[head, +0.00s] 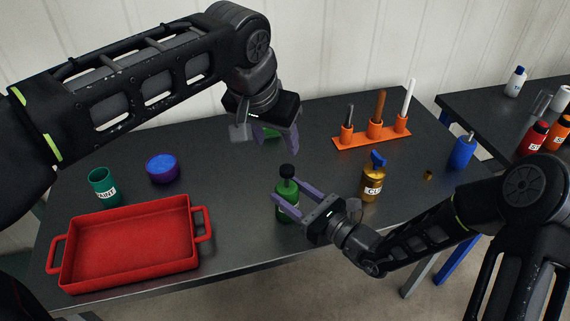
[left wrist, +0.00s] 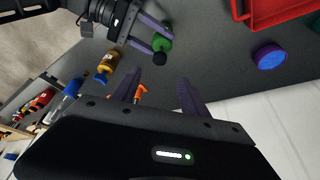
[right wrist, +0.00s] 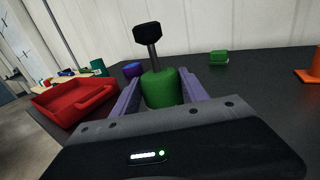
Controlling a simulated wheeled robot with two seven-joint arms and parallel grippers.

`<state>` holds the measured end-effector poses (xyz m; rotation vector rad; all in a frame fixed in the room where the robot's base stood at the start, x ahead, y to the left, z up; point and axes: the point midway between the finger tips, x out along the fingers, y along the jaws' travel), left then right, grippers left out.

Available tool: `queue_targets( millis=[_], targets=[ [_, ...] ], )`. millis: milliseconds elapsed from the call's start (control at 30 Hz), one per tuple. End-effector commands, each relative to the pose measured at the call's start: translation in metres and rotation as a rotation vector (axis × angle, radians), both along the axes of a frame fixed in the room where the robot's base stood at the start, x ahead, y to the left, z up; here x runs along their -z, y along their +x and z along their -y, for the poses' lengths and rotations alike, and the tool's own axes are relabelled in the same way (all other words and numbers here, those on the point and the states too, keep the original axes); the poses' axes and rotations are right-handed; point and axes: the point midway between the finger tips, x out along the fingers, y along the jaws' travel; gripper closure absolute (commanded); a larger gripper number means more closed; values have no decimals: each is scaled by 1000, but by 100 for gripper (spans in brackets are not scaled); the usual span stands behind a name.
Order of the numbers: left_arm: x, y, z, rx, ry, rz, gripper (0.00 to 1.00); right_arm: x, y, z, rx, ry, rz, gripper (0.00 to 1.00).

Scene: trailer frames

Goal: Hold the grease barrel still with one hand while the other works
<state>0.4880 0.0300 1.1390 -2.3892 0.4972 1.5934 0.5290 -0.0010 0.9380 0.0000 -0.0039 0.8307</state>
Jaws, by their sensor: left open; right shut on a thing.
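The grease barrel (head: 289,188) is a green cylinder with a black knob on top, upright on the dark table near its front edge. My right gripper (head: 286,190) is shut on it from the right, one finger on each side. In the right wrist view the barrel (right wrist: 160,90) sits between the purple fingers, its black knob raised on a grey rod. My left gripper (head: 280,140) is open and empty, above the table behind the barrel. In the left wrist view the barrel (left wrist: 163,43) and its knob lie beyond the open fingers.
A red tray (head: 130,245) and teal cup (head: 103,187) are left, with a blue-purple round tub (head: 162,168). A yellow bottle (head: 372,183) stands close right of the barrel. An orange rack (head: 372,138) holds upright tools. A green block (right wrist: 218,57) lies behind.

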Motion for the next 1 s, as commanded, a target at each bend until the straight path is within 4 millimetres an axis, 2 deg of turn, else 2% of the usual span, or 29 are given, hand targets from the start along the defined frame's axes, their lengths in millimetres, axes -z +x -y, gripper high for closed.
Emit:
queue_targets(
  millis=[33,267,700,833,1000],
  targets=[
    [3,1,0,0,1,-2,48,6,0,3,6,-8,-13,95],
    [26,9,4,-1,2,-3,48,6,0,3,6,-8,-13,95],
    [99,37,16,-1,2,-3,48,6,0,2,5,-8,-13,95],
    [109,41,17,-1,1,-2,48,6,0,2,5,-8,-13,95],
    [111,42,18,-1,0,0,48,6,0,2,5,-8,-13,95]
  ],
)
